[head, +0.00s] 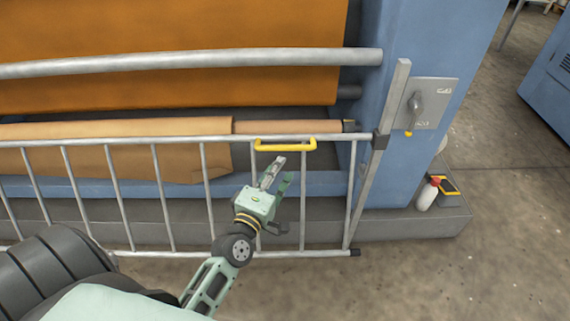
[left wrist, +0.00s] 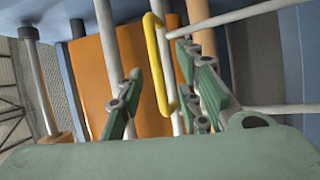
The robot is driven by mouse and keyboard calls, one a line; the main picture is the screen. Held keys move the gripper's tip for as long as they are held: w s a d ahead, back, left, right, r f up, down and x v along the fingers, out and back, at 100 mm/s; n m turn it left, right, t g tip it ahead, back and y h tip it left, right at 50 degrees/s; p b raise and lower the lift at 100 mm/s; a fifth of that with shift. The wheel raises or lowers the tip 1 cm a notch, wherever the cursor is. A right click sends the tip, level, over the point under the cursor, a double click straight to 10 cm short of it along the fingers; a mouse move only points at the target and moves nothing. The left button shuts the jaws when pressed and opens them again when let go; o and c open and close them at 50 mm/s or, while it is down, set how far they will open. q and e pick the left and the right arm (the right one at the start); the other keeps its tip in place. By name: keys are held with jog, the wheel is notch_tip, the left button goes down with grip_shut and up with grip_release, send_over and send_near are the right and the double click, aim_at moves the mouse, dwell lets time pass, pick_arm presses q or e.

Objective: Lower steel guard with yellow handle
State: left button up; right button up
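The steel guard (head: 110,142) is a grey frame of a top rail and upright bars in front of the press rollers. Its yellow handle (head: 285,146) is a wide U-shaped bar on the top rail, near the right end. My left gripper (head: 284,168) is just below and in front of the handle in the head view. Its fingers are spread and hold nothing. In the left wrist view the handle (left wrist: 159,62) shows between the spread fingers; whether they touch it I cannot tell. My right gripper is in neither view.
A slanted steel post (head: 366,190) stands at the guard's right end. Behind it is a blue cabinet with a grey switch panel (head: 424,103). A white bottle with a red cap (head: 428,195) stands on the plinth. Floor (head: 500,245) at the right is clear.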

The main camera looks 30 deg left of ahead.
aim_at(286, 148)
pick_arm(q)
jog(key=shift+t+y, duration=0.5)
jog(key=shift+t, duration=0.4)
jog(key=x, duration=0.2)
jog(key=b+x, duration=0.1)
jog(key=x, duration=0.2)
jog(key=b+x, duration=0.1)
jog(key=x, duration=0.2)
jog(key=shift+w+a+f, duration=0.25)
jog(key=shift+a, duration=0.1)
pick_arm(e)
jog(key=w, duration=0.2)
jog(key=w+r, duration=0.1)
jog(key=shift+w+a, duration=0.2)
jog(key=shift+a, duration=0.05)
pick_arm(q)
grip_shut()
